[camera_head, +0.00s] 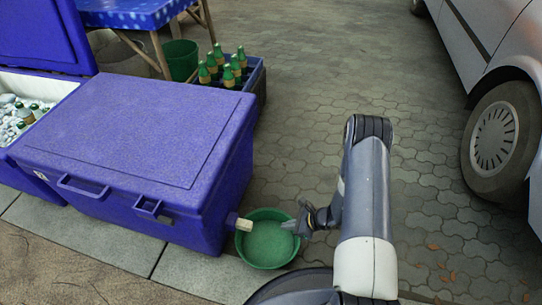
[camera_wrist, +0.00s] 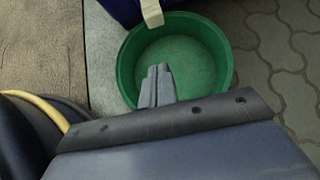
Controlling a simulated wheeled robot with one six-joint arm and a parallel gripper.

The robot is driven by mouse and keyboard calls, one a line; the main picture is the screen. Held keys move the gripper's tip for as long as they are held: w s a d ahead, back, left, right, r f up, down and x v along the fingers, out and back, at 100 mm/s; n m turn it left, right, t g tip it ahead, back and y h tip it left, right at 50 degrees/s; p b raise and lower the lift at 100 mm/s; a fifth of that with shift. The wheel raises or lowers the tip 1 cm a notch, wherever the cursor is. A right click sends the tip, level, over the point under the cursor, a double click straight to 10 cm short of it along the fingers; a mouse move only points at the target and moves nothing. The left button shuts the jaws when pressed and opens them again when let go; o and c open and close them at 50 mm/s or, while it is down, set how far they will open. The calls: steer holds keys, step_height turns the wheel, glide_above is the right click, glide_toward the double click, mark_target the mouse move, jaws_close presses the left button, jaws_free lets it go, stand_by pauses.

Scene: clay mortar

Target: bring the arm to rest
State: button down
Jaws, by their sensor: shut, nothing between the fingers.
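My gripper (camera_head: 291,226) is at the end of my arm, over the right side of a green basin on the ground. Its fingers are shut with nothing between them. They also show shut in the wrist view (camera_wrist: 158,86), in front of the basin (camera_wrist: 208,38). In the head view the basin (camera_head: 266,248) stands below the drain spout (camera_head: 241,224) of a blue cooler. The spout shows pale at the top of the wrist view (camera_wrist: 152,12). My arm bends down toward the basin from the right.
The closed blue cooler (camera_head: 130,150) is to the left, beside an open one with ice and bottles (camera_head: 25,115). A crate of green bottles (camera_head: 225,70), a green bucket (camera_head: 180,60) and a blue-topped table (camera_head: 130,12) stand behind. A car (camera_head: 500,50) is at right. Paving between is clear.

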steer(key=shift+f, duration=0.1)
steer(key=r+b+x, duration=0.1)
steer(key=x, duration=0.5)
steer(key=a+r+b+x, duration=0.1)
steer(key=b+x, duration=0.1)
steer(key=x, duration=0.4)
steer(key=shift+w+a+f, duration=0.15)
steer(key=shift+w+a, duration=0.2)
steer(key=shift+a, duration=0.1)
